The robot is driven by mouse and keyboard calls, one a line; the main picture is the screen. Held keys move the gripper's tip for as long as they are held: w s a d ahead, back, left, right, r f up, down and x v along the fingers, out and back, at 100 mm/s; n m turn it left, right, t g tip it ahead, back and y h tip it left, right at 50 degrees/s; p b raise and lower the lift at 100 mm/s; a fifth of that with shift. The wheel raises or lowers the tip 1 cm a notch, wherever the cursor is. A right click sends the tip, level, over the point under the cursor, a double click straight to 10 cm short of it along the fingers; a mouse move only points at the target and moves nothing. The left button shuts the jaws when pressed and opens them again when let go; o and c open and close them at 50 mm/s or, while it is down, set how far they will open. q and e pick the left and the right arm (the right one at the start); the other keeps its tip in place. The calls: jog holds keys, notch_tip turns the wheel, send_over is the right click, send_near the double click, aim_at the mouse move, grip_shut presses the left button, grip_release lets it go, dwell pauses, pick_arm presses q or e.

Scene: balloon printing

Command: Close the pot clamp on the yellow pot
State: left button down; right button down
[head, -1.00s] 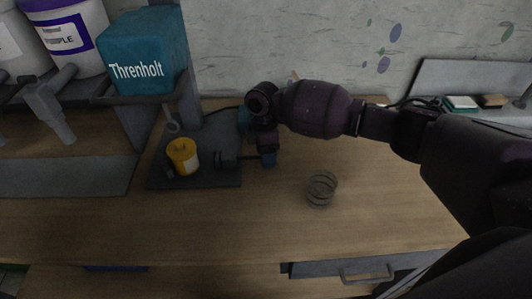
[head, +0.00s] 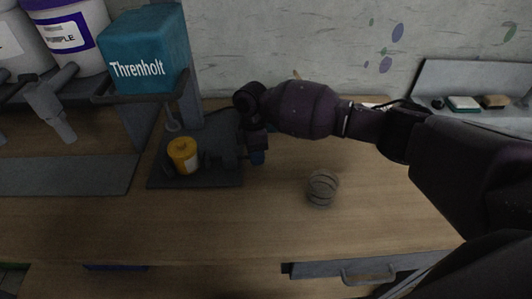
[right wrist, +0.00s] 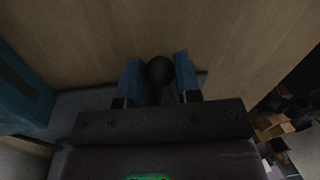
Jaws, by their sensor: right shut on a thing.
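The yellow pot (head: 183,155) with a pale label stands upright on the dark machine base (head: 205,180) in the head view. The dark pot clamp (head: 229,155) is just right of the pot; whether it touches the pot is too dark to tell. My right gripper (head: 257,157) is at the clamp's right end. In the right wrist view, its blue fingers (right wrist: 158,78) are shut around the clamp's dark round knob (right wrist: 160,70). The rest of the clamp is mostly hidden there. My left gripper is not in view.
A wire coil (head: 322,188) stands right of the base. The wooden table (head: 230,225) is clear in front.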

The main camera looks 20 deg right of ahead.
jog(key=shift+w+a, duration=0.25)
jog(key=shift+a, duration=0.65)
jog(key=c, duration=0.8)
grip_release()
jog(key=shift+a, duration=0.1)
jog(key=r, duration=0.3)
jog(key=w+r, duration=0.1)
jog(key=r, duration=0.3)
jog(key=w+r, duration=0.1)
jog(key=r, duration=0.2)
jog(key=shift+r, duration=0.35)
